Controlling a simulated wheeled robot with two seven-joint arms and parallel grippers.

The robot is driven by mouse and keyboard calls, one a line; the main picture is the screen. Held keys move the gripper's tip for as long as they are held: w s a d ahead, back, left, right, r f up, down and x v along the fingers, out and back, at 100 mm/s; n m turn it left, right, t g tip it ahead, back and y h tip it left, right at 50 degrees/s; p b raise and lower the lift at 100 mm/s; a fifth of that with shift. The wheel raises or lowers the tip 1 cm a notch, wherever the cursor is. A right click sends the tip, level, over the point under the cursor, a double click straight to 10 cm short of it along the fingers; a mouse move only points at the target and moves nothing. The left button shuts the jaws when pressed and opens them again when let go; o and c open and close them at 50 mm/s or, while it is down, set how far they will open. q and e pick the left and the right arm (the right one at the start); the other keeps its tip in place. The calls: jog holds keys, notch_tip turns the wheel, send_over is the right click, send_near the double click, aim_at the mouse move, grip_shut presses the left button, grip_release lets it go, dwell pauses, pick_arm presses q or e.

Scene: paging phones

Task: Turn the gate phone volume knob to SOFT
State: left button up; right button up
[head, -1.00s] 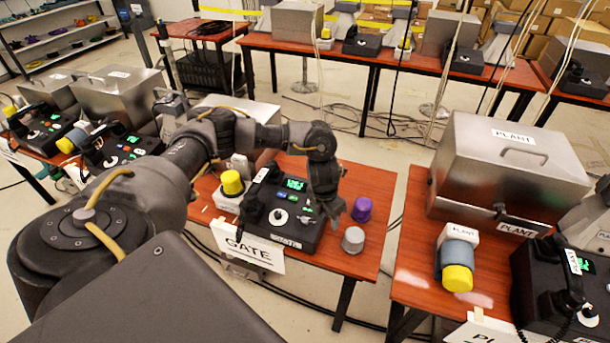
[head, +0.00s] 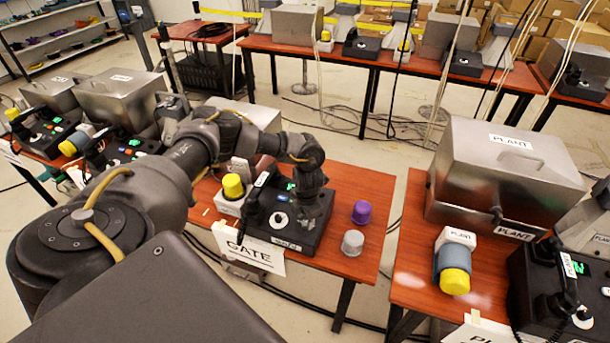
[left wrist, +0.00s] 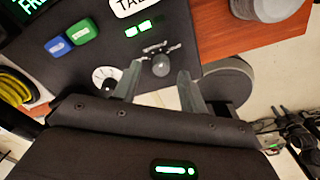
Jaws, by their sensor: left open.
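The gate phone (head: 262,222) is a black desk unit on the red table, behind the white GATE sign (head: 247,250). Its white round dial (head: 281,220) shows left of my left gripper (head: 312,222), which hangs low over the panel's right part. In the left wrist view, a small grey knob (left wrist: 160,66) lies between the open fingertips of my left gripper (left wrist: 160,74). The white dial (left wrist: 106,78) is just left of the left finger. I cannot tell whether the fingers touch the knob. No SOFT marking is readable. My right gripper is not in view.
A grey cylinder (head: 352,243) and a purple one (head: 361,212) stand right of the phone. A yellow-topped device (head: 233,187) stands to its left. The PLANT table (head: 410,285) is further right, across a gap. Blue (left wrist: 57,46) and green (left wrist: 82,30) buttons lie on the panel.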

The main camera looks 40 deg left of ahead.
pick_arm(q)
jog(key=shift+f, duration=1.05)
grip_shut()
jog(key=shift+n, duration=0.3)
jog(key=n, duration=0.3)
jog(key=shift+a+h+p, duration=0.1)
jog(key=shift+h+p, duration=0.2)
jog(key=shift+r+n+p, duration=0.1)
jog(key=shift+n+p, duration=0.25)
jog(key=shift+n, duration=1.65)
jog(key=shift+w, duration=0.1)
